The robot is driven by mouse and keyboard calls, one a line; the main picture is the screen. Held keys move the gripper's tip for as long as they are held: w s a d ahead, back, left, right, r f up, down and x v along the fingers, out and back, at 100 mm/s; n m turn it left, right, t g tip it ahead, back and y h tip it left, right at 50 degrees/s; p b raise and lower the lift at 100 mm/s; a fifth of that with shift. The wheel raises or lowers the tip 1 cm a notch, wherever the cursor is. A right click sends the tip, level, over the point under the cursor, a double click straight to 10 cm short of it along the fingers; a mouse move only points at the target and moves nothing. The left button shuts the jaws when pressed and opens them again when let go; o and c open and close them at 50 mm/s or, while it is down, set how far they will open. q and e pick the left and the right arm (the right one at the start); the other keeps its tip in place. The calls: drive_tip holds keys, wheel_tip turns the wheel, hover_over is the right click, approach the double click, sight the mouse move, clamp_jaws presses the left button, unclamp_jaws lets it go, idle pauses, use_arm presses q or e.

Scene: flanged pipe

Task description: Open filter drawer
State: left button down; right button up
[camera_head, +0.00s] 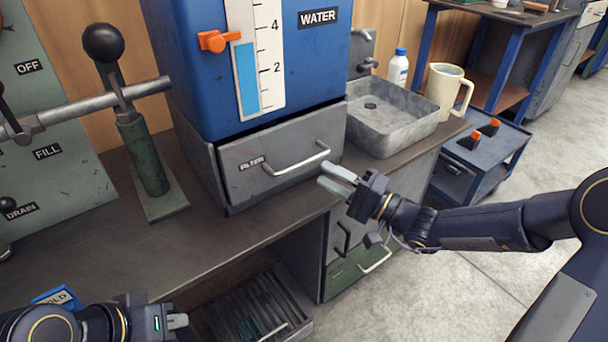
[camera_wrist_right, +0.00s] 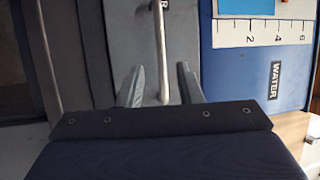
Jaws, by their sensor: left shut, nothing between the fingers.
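The grey filter drawer (camera_head: 245,180) sits under the blue water tank (camera_head: 300,75) and looks closed. Its pale bar handle (camera_head: 302,163) runs across the front beside a small label. My right gripper (camera_head: 337,180) is open, close to the handle's right end. In the right wrist view the handle (camera_wrist_right: 162,50) shows in the gap between the two spread fingers (camera_wrist_right: 160,85); I cannot tell whether they touch it. My left gripper (camera_head: 178,322) is shut and empty at the lower left, away from the drawer.
A grey metal basin (camera_head: 395,125), a white bottle (camera_head: 398,67) and a cream mug (camera_head: 444,88) stand right of the tank. A lever on a green stand (camera_head: 145,160) is at left. Below the bench (camera_head: 120,245) are more drawers (camera_head: 350,270).

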sight(304, 161)
drive_tip(key=b+x, duration=0.1)
drive_tip(key=x, duration=0.5)
drive_tip(key=shift+w+a+r, duration=0.1)
drive_tip(key=shift+w+a, duration=0.05)
drive_tip(key=shift+a, duration=0.25)
clamp_jaws()
